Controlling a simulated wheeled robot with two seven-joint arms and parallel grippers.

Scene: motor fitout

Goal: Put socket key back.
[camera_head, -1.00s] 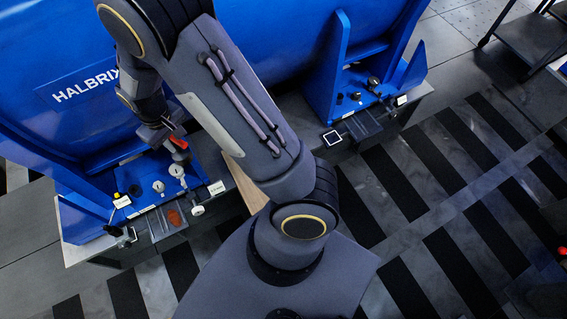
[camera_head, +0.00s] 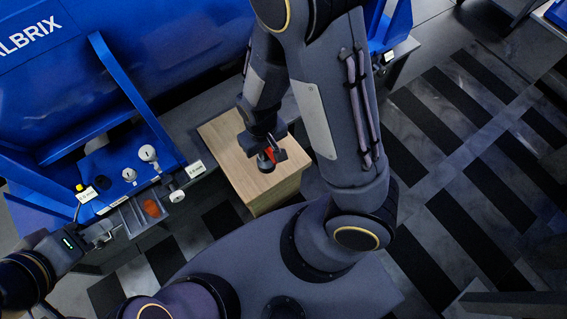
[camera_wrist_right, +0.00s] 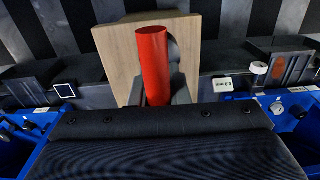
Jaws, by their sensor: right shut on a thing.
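The socket key (camera_head: 269,157) has a red handle and a dark round end. My right gripper (camera_head: 265,148) is shut on it above the light wooden block (camera_head: 225,140). In the right wrist view the key's red cylinder (camera_wrist_right: 154,65) stands between the dark fingers, with the wooden block (camera_wrist_right: 115,50) behind it. I cannot tell whether the key touches the block's top. My left gripper (camera_head: 108,236) is at the lower left, beside the grey ledge of the blue motor base. Its finger opening is too small to read.
The large blue motor housing (camera_head: 160,50) fills the upper left. Its foot carries white round gauges (camera_head: 148,153), labels and a dark tray with an orange-red patch (camera_head: 151,207). Striped floor (camera_head: 480,180) lies open at the right.

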